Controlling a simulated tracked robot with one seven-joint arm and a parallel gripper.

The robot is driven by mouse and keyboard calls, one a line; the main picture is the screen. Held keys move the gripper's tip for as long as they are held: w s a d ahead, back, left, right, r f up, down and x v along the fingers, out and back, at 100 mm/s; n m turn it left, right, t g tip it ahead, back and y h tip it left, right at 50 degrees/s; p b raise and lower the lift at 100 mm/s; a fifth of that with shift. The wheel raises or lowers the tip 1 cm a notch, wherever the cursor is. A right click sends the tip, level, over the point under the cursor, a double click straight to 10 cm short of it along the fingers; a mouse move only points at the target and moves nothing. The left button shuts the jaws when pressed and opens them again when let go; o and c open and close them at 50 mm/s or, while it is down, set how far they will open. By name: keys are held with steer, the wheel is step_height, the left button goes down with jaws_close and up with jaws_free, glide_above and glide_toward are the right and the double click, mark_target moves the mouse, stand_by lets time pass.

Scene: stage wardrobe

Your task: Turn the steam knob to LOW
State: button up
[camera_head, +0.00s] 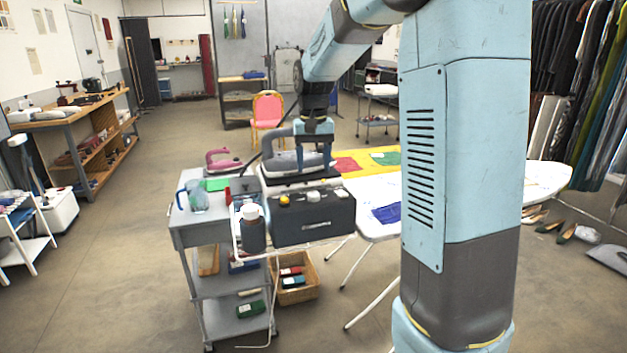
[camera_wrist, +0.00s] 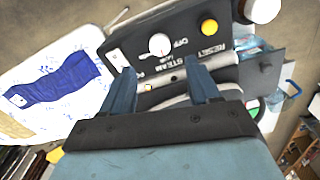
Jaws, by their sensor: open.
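The steam knob (camera_wrist: 160,44) is a round white dial on the dark steam station (camera_wrist: 125,42), and it also shows in the head view (camera_head: 313,196). OFF and STEAM lettering is beside it; its exact setting is too small to tell. A yellow button (camera_wrist: 209,26) sits next to it by the word RESET. My gripper (camera_wrist: 160,70) is open and empty, its two blue fingers apart and pointing toward the panel. In the head view my gripper (camera_head: 313,155) hangs over the iron, behind and above the knob, not touching it.
A grey iron (camera_head: 283,161) rests behind the panel, close under my fingers. The ironing board (camera_head: 545,176) with coloured cloths lies to the right.

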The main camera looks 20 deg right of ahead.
steer(key=shift+r, duration=2.75)
steer(key=s+n+t, duration=0.2)
steer(key=s+t, duration=0.3)
steer(key=s, duration=2.3)
steer(key=shift+s+a+f+t, duration=0.15)
steer(key=shift+s+f+t, duration=0.15)
steer(key=shift+f, duration=0.15)
steer(key=shift+c, duration=0.3)
